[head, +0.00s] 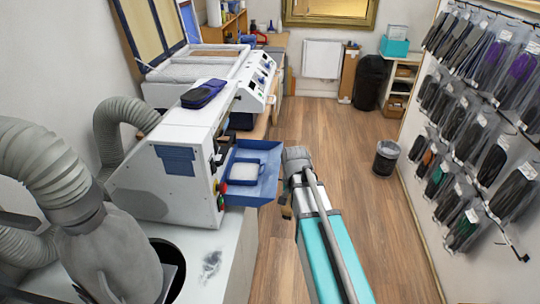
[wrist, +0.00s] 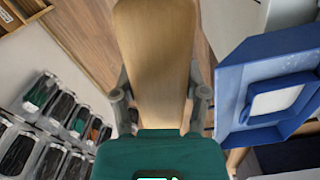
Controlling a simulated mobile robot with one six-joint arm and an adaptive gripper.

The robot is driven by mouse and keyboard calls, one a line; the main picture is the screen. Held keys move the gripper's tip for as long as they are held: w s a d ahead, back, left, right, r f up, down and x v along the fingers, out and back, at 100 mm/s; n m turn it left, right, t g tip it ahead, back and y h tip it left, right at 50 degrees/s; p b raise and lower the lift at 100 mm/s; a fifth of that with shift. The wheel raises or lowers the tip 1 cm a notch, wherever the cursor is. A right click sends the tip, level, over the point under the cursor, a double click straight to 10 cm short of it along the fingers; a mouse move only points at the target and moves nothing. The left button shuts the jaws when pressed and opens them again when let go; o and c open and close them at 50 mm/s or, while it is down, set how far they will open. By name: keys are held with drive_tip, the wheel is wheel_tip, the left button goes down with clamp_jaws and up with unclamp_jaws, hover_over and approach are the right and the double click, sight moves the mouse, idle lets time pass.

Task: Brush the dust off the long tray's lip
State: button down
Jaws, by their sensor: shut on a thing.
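The blue tray (head: 262,188) sticks out from the side of the white machine in the head view, with a pale pad in its recess. In the wrist view the tray (wrist: 234,85) is at the right, with faint pale specks on its flat lip. My gripper (wrist: 160,98) is shut on a broad wooden piece, likely the brush (wrist: 155,50); no bristles can be seen. In the head view my gripper (head: 287,193) is just right of the tray, with a gap between them. The brush is mostly hidden there.
The white machine (head: 150,205) carries a dark blue item (head: 204,93) on top. A grey hose (head: 115,115) and a dark smudge (head: 211,264) on the white surface are at left. Packaged insoles (head: 480,110) hang on the right wall. The wooden floor (head: 385,220) is open around a bin (head: 386,158).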

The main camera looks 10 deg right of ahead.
drive_tip(key=w+a+r+n+p, duration=0.1)
drive_tip(key=w+a+r+p, duration=0.1)
drive_tip(key=w, duration=0.8)
drive_tip(key=w+a+r+n+p, duration=0.1)
drive_tip(key=w+a+r+p, duration=0.1)
drive_tip(key=w, duration=0.7)
drive_tip(key=shift+w+a+r+n, duration=0.25)
drive_tip(key=shift+w+r+n, duration=0.1)
drive_tip(key=shift+r+n, duration=0.1)
drive_tip(key=shift+f, duration=0.1)
wheel_tip(320, 180, down, 8)
drive_tip(key=b, duration=0.7)
drive_tip(key=shift+f+b, duration=0.85)
drive_tip(key=shift+b, duration=0.3)
drive_tip(key=shift+w, duration=0.1)
drive_tip(key=shift+w+d+r, duration=0.1)
drive_tip(key=shift+w+d, duration=0.25)
drive_tip(key=shift+w, duration=0.55)
drive_tip(key=shift+w+d+r, duration=0.1)
drive_tip(key=shift+w+d, duration=0.2)
drive_tip(key=shift+w, duration=0.6)
drive_tip(key=shift+f, duration=0.2)
drive_tip(key=shift+s, duration=0.1)
